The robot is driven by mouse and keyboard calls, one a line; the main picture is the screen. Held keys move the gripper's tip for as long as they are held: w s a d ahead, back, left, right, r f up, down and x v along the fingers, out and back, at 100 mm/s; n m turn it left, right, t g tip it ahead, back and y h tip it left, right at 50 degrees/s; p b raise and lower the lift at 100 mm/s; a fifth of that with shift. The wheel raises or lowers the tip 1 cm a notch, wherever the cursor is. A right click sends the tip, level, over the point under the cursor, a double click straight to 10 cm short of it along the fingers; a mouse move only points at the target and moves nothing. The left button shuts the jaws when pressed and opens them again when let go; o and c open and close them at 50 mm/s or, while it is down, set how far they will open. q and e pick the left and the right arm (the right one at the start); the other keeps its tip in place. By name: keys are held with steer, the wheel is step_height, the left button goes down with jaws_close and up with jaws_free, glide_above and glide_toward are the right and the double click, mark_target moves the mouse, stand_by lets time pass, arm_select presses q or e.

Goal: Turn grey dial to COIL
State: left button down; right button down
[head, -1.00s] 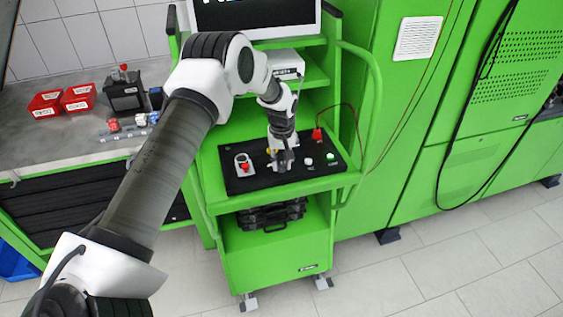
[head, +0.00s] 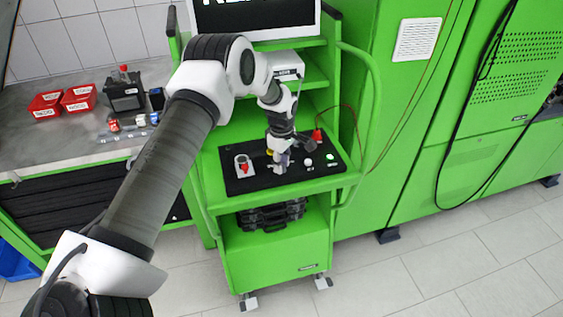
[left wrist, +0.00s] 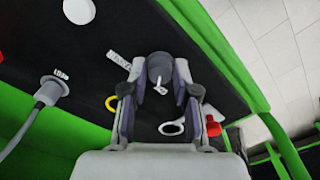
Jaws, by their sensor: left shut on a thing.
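The grey dial (left wrist: 159,72) is in the left wrist view, a round dark grey knob with a small light mark on its top, on the black panel (left wrist: 222,75). My left gripper (left wrist: 159,82) has one finger on each side of it and is shut on it. In the head view my left gripper (head: 281,165) points down at the middle of the black panel (head: 235,184) and hides the dial. A small white label (left wrist: 120,60) lies beside the dial; its lettering is too small to read. My right gripper is in neither view.
A red-handled switch (head: 244,166) is left of the gripper on the panel. A white button (head: 308,162) and a lit green button (head: 331,157) are to the right. The green cart (head: 275,261) has side rails.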

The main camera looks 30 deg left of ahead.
arm_select(q)
steer(key=shift+s+f+n, duration=0.15)
steer(key=shift+f+n, duration=0.05)
steer(key=shift+n, duration=0.3)
steer(key=c, duration=0.9)
jaws_free()
steer(key=shift+o, duration=0.2)
steer(key=shift+r, duration=0.15)
step_height(320, 180, up, 12)
steer(key=shift+w+a, duration=0.1)
steer(key=shift+w, duration=0.1)
steer(key=shift+s+f, duration=0.1)
steer(key=shift+f, duration=0.1)
